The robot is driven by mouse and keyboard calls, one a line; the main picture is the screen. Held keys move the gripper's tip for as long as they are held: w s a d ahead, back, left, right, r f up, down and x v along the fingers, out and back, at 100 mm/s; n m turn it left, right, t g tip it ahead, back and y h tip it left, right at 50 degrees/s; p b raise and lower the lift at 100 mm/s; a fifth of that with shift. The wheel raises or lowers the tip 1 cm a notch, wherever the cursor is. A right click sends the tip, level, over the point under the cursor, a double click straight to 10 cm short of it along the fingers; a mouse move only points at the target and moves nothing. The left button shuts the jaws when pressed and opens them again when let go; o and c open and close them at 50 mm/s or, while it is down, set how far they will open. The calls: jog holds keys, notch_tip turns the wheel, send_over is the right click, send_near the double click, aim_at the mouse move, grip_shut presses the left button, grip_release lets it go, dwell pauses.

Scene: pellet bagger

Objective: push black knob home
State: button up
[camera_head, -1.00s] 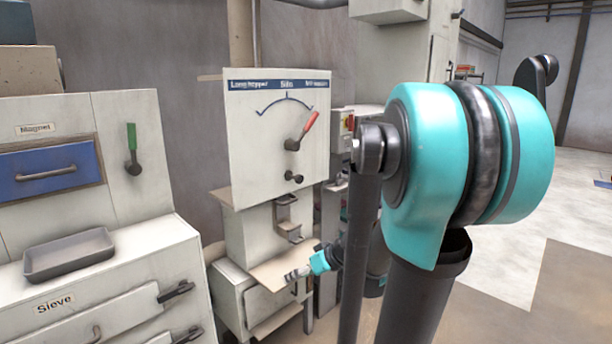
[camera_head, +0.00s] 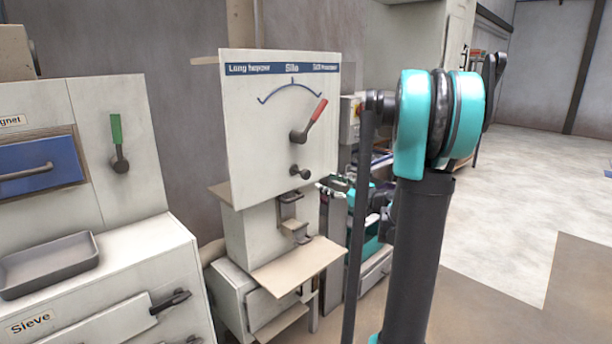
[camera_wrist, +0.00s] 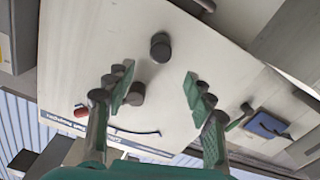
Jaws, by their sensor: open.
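The black knob (camera_head: 301,172) is a small round knob low on the white dial panel (camera_head: 255,150), standing out from its face. In the wrist view the knob (camera_wrist: 160,47) shows above the gap between the fingers, apart from them. A red-handled lever (camera_head: 311,122) on a dark hub sits higher on the panel, under a printed arc. My gripper (camera_wrist: 157,88) is open and empty, its green-padded fingers facing the panel, with the lever hub (camera_wrist: 134,95) near the left finger.
A cabinet with a blue drawer (camera_head: 42,167), a green-handled lever (camera_head: 117,140) and a grey tray (camera_head: 50,265) stands at the left. A tan shelf (camera_head: 300,265) juts out below the panel. Open floor (camera_head: 530,185) lies at the right.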

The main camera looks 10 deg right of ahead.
aim_at(308, 175)
jog(key=x, duration=1.1)
jog(key=shift+w+a, duration=0.25)
jog(key=shift+c, duration=0.6)
grip_shut()
